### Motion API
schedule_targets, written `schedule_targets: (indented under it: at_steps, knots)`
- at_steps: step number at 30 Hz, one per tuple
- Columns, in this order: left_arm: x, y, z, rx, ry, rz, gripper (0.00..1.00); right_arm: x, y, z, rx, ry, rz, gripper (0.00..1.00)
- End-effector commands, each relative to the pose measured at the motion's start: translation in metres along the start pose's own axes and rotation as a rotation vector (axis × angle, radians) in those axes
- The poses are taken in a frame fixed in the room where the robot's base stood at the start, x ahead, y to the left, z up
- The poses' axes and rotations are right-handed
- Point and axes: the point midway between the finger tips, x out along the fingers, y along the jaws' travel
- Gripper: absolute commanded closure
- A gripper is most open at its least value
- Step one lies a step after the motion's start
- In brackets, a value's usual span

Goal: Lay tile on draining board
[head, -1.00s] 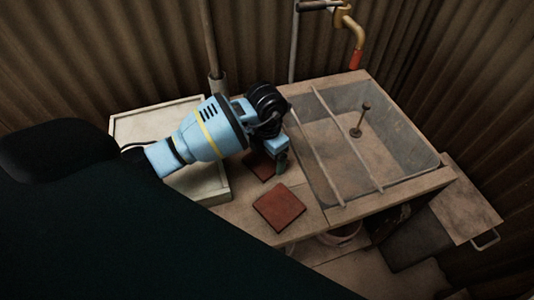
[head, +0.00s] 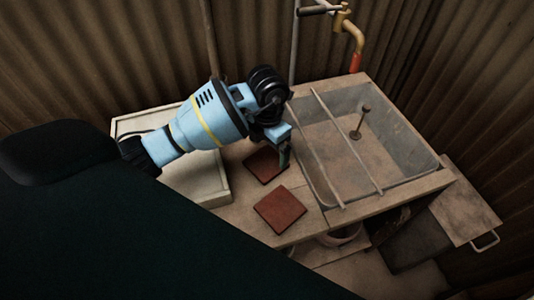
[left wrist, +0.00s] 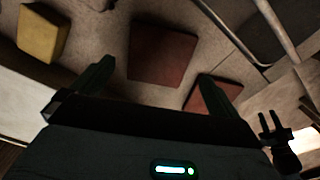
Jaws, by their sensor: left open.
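Two flat, square red-brown tiles lie on the wooden draining board (head: 245,215) left of the sink. The rear tile (head: 262,167) is partly hidden by my left gripper; the front tile (head: 280,209) is fully clear. My left gripper (head: 284,155) is open and empty, above the right edge of the rear tile. In the left wrist view, one tile (left wrist: 162,54) lies beyond the gap between my open fingers (left wrist: 155,82). Another tile (left wrist: 205,97) is partly hidden behind a finger. My right gripper does not show.
The sink (head: 345,150) stands right of the board, with two thin bars across it and a plug on a stem. A pale shallow tray (head: 215,198) stands at the left. A tap (head: 354,45) hangs at the back. A yellow block (left wrist: 42,32) shows in the left wrist view.

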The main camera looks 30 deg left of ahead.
Motion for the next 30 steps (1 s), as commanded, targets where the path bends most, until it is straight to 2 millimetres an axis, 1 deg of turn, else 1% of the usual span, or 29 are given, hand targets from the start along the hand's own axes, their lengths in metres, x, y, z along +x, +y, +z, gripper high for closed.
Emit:
schedule_targets:
  at_steps: [1, 6, 9, 12, 17, 30]
  knots:
    - [-0.014, 0.001, 0.001, 0.001, -0.005, 0.003, 0.00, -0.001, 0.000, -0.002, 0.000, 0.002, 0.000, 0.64]
    - [-0.044, 0.001, 0.000, 0.001, -0.003, 0.002, 0.00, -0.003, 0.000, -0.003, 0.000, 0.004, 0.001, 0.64]
    - [-0.057, 0.000, 0.000, 0.000, -0.002, 0.002, 0.00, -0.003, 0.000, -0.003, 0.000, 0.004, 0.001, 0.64]
    - [-0.065, 0.000, 0.000, 0.000, -0.001, 0.001, 0.00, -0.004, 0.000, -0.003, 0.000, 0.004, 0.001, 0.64]
    - [-0.070, 0.000, 0.000, 0.000, 0.001, 0.001, 0.00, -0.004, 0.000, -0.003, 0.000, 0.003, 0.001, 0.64]
    - [-0.070, 0.000, 0.000, 0.000, 0.001, 0.000, 0.00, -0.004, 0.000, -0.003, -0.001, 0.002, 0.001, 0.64]
